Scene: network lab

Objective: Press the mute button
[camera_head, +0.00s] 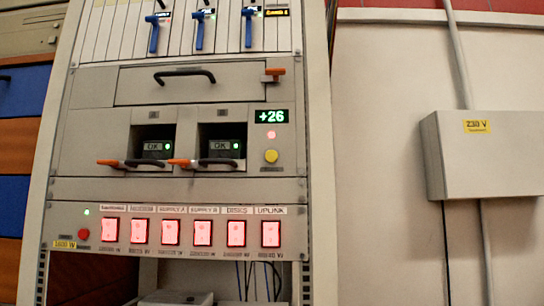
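A round yellow button (271,156) sits on the right of the rack's middle panel, below a lit red lamp (271,135) and a green "+26" display (271,117). A small round red button (83,234) sits at the left end of the lower panel, below a green lamp (87,212). The small print near both buttons is too blurred to read, so I cannot tell from lettering which one is mute. Neither of my grippers is in view, and nothing covers either button.
Two modules with orange-tipped black handles (203,162) jut out left of the yellow button. A row of lit red switches (170,232) runs along the lower panel. A drawer handle (185,76) and blue levers (200,30) are above. A grey wall box (485,153) hangs right.

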